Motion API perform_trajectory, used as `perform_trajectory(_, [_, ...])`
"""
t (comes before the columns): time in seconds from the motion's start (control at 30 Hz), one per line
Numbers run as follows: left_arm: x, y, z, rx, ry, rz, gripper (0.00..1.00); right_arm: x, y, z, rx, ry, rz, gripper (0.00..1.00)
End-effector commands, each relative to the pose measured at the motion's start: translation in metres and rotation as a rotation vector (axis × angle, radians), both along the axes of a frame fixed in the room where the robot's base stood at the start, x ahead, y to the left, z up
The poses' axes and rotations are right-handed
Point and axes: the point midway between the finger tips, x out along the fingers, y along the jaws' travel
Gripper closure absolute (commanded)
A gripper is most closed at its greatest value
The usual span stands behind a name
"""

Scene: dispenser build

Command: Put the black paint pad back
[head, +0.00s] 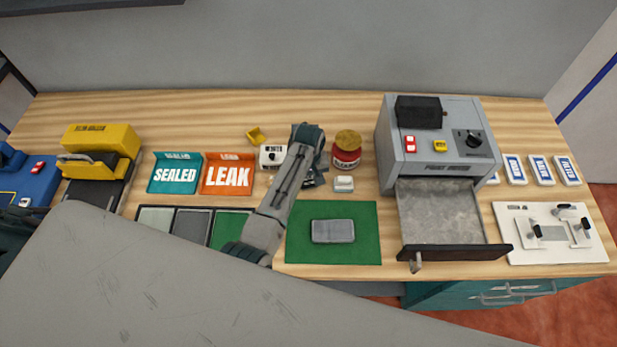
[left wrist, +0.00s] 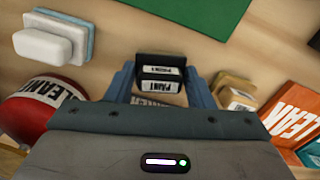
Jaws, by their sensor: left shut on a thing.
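My left gripper (left wrist: 160,88) is shut on the black paint pad (left wrist: 160,62), a small dark block with white labels reading PAINT. The pad sits between the two blue fingers. In the head view my left gripper (head: 312,178) is over the table between the LEAK tray and the red jar, and the arm largely hides the pad. I cannot tell whether the pad touches the table. A white labelled block (head: 272,157) stands just left of the gripper. My right gripper is not in view.
A red jar (head: 346,155) and a white pad (head: 344,184) stand close on the right. The orange LEAK tray (head: 228,175) is on the left. A green mat (head: 366,254) bears a grey block (head: 333,231). The grey machine's open drawer (head: 440,215) is further right.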

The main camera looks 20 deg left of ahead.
Motion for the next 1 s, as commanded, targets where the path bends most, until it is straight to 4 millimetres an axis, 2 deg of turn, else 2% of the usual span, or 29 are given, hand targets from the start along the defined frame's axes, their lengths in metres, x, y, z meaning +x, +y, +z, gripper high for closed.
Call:
perform_trajectory(0.33, [0.0002, 0.0001, -0.0054, 0.0, 0.0, 0.0, 0.7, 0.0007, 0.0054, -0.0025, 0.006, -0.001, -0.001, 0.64])
perform_trajectory(0.37, [0.0002, 0.0002, -0.0051, 0.001, -0.001, 0.0, 0.48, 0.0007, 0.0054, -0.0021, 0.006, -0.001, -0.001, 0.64])
perform_trajectory(0.47, [0.0002, 0.0001, -0.005, 0.0, 0.0, 0.0, 0.28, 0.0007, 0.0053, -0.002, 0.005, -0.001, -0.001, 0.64])
perform_trajectory(0.67, [0.0001, 0.0001, -0.005, 0.0, 0.0, 0.0, 0.26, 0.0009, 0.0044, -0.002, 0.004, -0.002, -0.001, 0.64])
perform_trajectory(0.8, [0.0, 0.0, -0.0051, 0.0, 0.0, 0.0, 0.03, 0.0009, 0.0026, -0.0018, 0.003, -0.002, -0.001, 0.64])
perform_trajectory(0.83, [0.0001, 0.0001, -0.0051, 0.0, 0.0, 0.0, 0.0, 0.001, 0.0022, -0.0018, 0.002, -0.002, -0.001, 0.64])
perform_trajectory(1.0, [0.0, 0.0, -0.0051, 0.0, 0.0, 0.0, 0.0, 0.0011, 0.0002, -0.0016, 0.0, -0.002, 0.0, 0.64])
